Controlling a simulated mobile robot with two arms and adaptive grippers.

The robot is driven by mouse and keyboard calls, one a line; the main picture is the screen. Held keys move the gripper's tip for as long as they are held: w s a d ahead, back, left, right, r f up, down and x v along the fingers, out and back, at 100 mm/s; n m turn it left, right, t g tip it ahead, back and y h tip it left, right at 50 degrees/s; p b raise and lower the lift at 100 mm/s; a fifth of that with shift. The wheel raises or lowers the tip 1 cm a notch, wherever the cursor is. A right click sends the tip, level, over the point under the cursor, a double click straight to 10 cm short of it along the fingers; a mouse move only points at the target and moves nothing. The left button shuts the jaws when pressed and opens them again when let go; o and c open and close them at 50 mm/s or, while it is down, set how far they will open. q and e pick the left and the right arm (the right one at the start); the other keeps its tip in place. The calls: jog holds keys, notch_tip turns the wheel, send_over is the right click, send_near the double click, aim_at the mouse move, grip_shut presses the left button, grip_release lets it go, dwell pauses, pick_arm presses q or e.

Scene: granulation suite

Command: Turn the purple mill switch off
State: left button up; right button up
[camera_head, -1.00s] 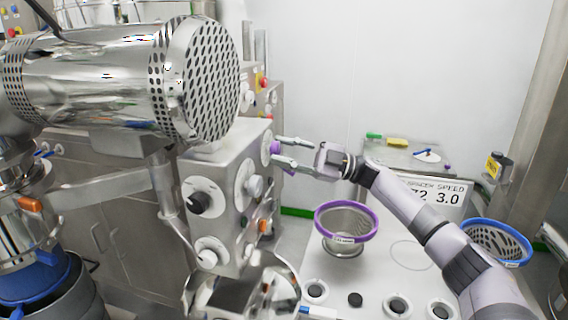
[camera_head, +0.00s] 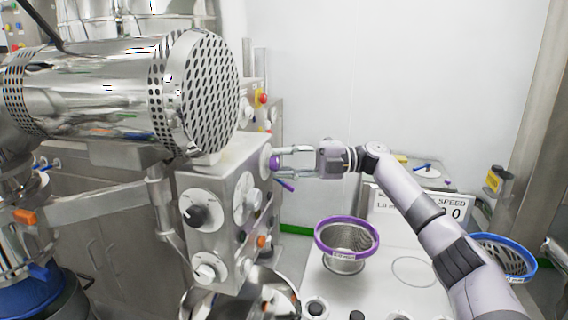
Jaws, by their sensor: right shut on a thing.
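The purple mill switch (camera_head: 275,162) is a purple knob on a pale round plate, high on the right-hand side of the metal control box (camera_head: 213,186). My right gripper (camera_head: 284,160) reaches it from the right. Its two fingers are shut on the knob, one above and one below it. A purple handle-like piece (camera_head: 286,185) shows just below the fingers; I cannot tell whether it belongs to the switch. My left gripper is not in view.
Below the box's switch sit other knobs, one orange (camera_head: 262,240). A large perforated steel drum (camera_head: 205,90) overhangs the box.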

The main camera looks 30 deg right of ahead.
jog(key=shift+f, duration=0.1)
dwell(0.3)
jog(key=o, duration=1.1)
jog(key=shift+o, duration=0.2)
jog(key=shift+d, duration=0.1)
jog(key=v, duration=1.2)
